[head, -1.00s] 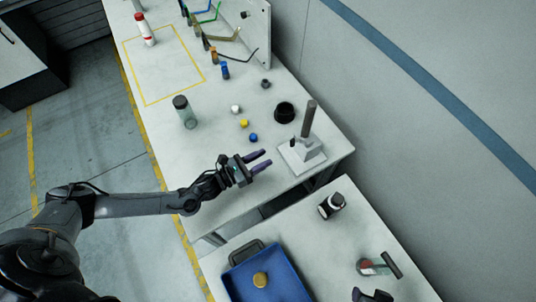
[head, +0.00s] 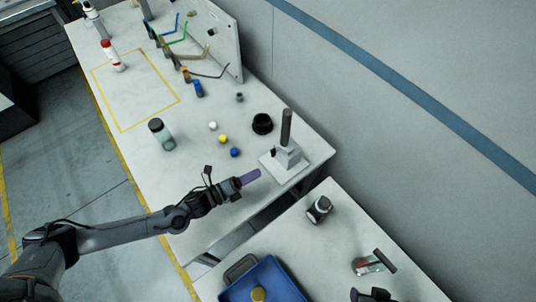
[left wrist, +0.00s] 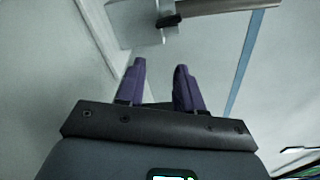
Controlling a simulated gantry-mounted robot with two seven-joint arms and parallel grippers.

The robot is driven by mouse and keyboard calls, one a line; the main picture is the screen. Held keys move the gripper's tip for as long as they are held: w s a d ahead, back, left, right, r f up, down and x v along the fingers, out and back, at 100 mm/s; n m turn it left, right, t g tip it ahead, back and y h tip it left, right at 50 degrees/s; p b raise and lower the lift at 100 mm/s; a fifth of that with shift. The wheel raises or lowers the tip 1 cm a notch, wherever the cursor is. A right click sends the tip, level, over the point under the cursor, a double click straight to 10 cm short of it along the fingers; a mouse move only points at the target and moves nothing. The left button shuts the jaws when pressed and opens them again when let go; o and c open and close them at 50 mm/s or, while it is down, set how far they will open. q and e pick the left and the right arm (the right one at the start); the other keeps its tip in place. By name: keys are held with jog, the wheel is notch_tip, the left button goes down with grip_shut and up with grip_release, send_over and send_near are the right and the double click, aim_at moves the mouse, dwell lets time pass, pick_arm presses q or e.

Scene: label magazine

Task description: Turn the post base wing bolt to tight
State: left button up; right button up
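The post base (head: 290,163) is a pale block on a flat plate near the bench's right corner, with a grey post (head: 287,127) standing upright in it. The wing bolt (head: 273,153) is a small dark piece on the side of the base. In the left wrist view the bolt (left wrist: 168,20) shows as a dark piece against the pale base (left wrist: 130,22). My left gripper (head: 252,177) is just left of and below the base, apart from it. Its purple fingers (left wrist: 160,66) are spread, with nothing between them. A dark shape (head: 372,295) at the bottom edge looks like my right gripper, mostly cut off.
A black cup (head: 262,124), small white, yellow and blue pieces (head: 223,139) and a clear jar (head: 162,136) stand on the bench. A second table holds a blue tray (head: 282,272), a dark-and-white bottle (head: 320,209) and a handled tool (head: 373,262). A gap separates the tables.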

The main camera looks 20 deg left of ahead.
pick_arm(q)
jog(key=w+d+r+n+h, duration=0.1)
jog(key=w+d+r+n, duration=0.15)
jog(key=n, duration=0.65)
jog(key=n+t+y+b, duration=0.2)
jog(key=n+b, duration=0.1)
jog(key=n, duration=1.3)
send_near(275, 151)
jog(key=b+x, duration=0.1)
jog(key=x, duration=0.6)
jog(key=shift+w+f, duration=0.2)
jog(key=shift+w, duration=0.25)
grip_shut()
